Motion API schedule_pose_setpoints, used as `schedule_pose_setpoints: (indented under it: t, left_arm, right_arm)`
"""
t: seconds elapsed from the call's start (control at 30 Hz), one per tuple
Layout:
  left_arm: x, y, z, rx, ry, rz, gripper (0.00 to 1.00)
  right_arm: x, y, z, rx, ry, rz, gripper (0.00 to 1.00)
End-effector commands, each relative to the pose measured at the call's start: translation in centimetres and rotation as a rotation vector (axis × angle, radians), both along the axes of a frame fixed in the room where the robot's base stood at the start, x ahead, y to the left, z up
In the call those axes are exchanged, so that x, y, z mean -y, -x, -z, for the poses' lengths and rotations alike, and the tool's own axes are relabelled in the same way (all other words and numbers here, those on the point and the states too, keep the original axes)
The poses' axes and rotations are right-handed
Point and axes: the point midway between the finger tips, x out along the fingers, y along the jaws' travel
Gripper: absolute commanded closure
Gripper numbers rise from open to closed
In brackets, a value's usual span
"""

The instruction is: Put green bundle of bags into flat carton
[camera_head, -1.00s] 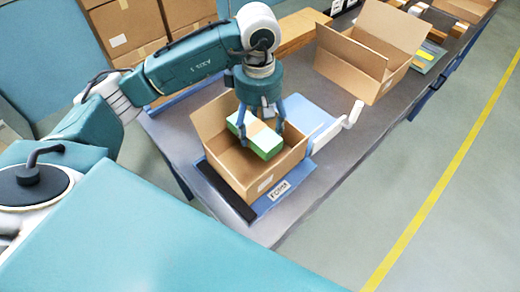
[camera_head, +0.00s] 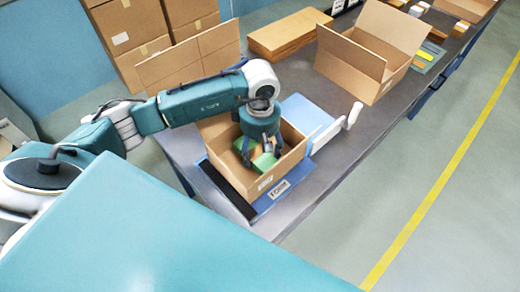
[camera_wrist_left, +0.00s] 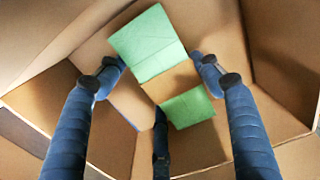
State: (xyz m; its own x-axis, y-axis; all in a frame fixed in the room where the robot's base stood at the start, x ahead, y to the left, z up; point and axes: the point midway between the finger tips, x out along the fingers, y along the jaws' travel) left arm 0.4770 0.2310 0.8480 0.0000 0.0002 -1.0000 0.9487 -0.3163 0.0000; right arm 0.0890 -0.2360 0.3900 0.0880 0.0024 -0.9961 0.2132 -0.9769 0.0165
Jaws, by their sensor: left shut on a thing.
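The green bundle of bags (camera_head: 264,162) has a tan band across its middle. In the left wrist view, two green ends of the bundle (camera_wrist_left: 150,45) show on either side of the band. My left gripper (camera_head: 264,155) points down and is shut on the bundle, down inside the open carton (camera_head: 285,170) on the table. In the left wrist view, the fingers are on both sides of the band, with a third finger below. The carton's walls surround the bundle. I cannot tell if the bundle touches the carton floor. My right gripper is not in view.
The carton stands on a blue mat (camera_head: 268,205) with a black strip along its left. A blue-white board (camera_head: 308,115) and a white handle-like part (camera_head: 350,118) are to its right. Another open carton (camera_head: 372,50) and a flat brown stack (camera_head: 288,35) stand behind.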

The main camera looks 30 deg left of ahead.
Motion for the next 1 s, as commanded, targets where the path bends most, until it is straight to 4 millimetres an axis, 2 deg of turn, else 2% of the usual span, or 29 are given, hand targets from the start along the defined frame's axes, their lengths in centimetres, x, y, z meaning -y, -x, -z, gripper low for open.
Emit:
schedule_pose_setpoints:
  t: [0.1,0.13,0.2,0.5,0.6,0.67,1.0]
  left_arm:
    - [0.0,0.0,0.4,0.001,0.0,0.0,0.65]
    - [0.0,0.0,0.3,0.0,0.0,0.0,0.31]
    - [0.0,0.0,0.2,0.0,0.0,0.0,0.17]
    - [0.0,0.0,0.1,0.0,0.0,0.0,0.16]
    - [0.0,0.0,-0.3,0.001,0.0,0.0,0.16]
    - [0.0,-0.1,-0.8,0.004,0.001,0.0,0.16]
    - [0.0,-0.2,-7.8,0.006,0.001,0.001,0.16]
  right_arm:
    - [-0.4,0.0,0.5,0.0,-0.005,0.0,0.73]
    - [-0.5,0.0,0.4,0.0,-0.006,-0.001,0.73]
    - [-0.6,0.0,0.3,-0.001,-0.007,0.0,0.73]
    - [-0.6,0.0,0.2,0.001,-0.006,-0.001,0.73]
    - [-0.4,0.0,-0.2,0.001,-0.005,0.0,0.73]
    - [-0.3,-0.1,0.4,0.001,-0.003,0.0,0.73]
    - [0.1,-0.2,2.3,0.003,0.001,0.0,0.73]
